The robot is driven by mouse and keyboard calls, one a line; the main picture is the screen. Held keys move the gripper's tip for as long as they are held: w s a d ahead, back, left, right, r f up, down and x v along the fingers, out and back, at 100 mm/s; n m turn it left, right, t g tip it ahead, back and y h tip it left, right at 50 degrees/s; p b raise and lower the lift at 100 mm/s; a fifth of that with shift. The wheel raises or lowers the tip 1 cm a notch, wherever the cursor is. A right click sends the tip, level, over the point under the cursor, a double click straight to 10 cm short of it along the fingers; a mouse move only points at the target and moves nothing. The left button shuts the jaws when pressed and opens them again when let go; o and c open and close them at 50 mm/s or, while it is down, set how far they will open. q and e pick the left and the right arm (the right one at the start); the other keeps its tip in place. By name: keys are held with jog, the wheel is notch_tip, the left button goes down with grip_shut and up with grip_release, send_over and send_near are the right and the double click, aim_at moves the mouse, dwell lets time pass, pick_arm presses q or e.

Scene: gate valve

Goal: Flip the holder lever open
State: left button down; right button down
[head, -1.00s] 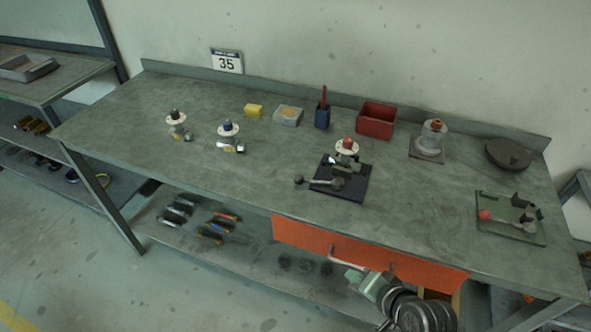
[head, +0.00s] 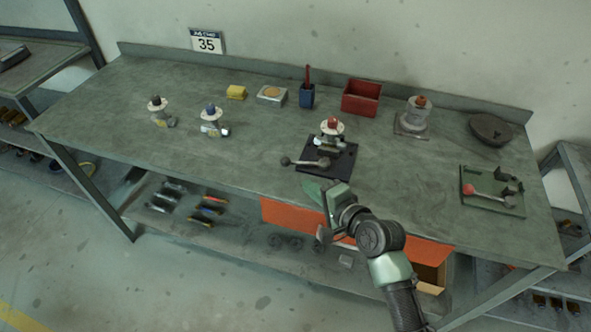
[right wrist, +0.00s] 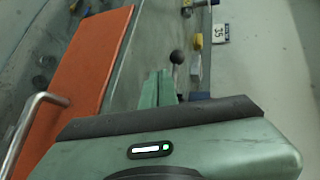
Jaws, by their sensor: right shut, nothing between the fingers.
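The holder (head: 340,165) is a black plate on the bench with a valve (head: 331,130) with a red knob standing in it. Its lever (head: 306,162) lies low across the front of the plate, with a dark ball at its left end. My right gripper (head: 312,188) is shut and empty, just in front of the holder and below the lever ball, apart from it. In the right wrist view the closed green fingers (right wrist: 158,90) point towards the dark lever ball (right wrist: 177,57); the rest of the holder is mostly hidden there. My left gripper is not in view.
Two more valves (head: 158,110) (head: 213,122) stand to the left. A green plate (head: 490,203) with a red-ball lever is at the right. A red bin (head: 361,97) and blue cup (head: 307,96) stand behind. An orange drawer front (head: 290,215) is below the bench edge.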

jog(key=x, duration=0.3)
jog(key=shift+w+a+f, duration=0.1)
jog(key=shift+w+a, duration=0.15)
jog(key=shift+w, duration=0.1)
jog(key=shift+w+a+r+p, duration=0.15)
jog(key=shift+w+a+p, duration=0.15)
jog(key=shift+w, duration=0.2)
jog(key=shift+w+a+r+p, duration=0.2)
jog(key=shift+w+a, duration=0.15)
jog(key=shift+w, duration=0.15)
jog(key=shift+w+a, duration=0.3)
jog(key=shift+w, duration=0.2)
